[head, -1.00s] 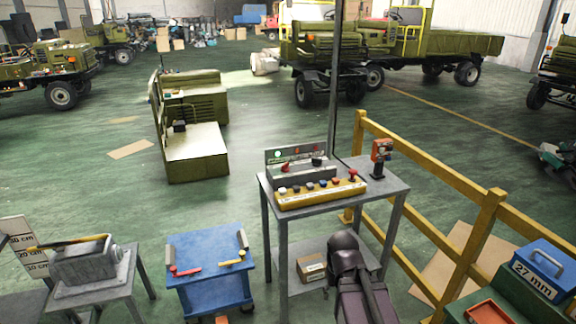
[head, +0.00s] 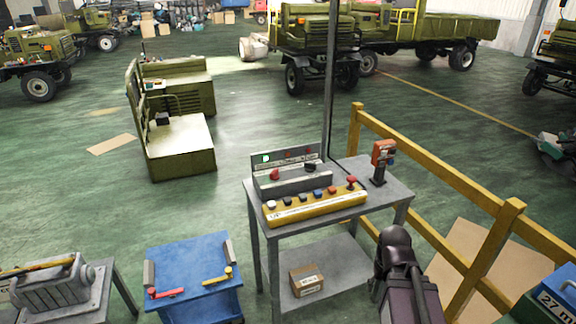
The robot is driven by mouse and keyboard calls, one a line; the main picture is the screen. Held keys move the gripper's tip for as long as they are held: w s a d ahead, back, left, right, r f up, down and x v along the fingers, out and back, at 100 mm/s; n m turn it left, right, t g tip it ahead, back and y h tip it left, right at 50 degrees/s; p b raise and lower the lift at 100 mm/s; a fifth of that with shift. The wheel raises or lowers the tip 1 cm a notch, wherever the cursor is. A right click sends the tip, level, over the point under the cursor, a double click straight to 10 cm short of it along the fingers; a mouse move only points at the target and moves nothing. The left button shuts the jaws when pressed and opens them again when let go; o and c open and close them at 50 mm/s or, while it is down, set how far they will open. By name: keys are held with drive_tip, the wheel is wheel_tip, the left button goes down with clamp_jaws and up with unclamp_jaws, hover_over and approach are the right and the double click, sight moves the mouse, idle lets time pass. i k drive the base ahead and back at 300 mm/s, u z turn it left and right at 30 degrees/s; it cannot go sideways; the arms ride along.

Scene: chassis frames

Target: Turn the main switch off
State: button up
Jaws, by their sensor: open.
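The control desk stands on a grey metal table (head: 398,186) near the middle of the head view. It has a grey box (head: 318,177) with a red knob (head: 275,174) and a dark knob (head: 311,167). A yellow strip (head: 290,213) with several coloured buttons and a red mushroom-like knob (head: 351,182) lies in front. An orange-red device (head: 383,153) stands on a post at the table's right. I cannot read which is the main switch. My dark arm shows at the lower right, beside the table's right leg. My gripper does not show.
A yellow railing (head: 450,180) runs along the right of the table. A blue cart (head: 190,265) and a grey machine on a stand (head: 45,285) are at lower left. A small box (head: 306,280) sits on the lower shelf. Floor behind the table is open.

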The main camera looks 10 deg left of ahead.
sight(274, 175)
drive_tip(key=z, duration=0.05)
drive_tip(key=i, duration=1.25)
drive_tip(key=u, duration=0.5)
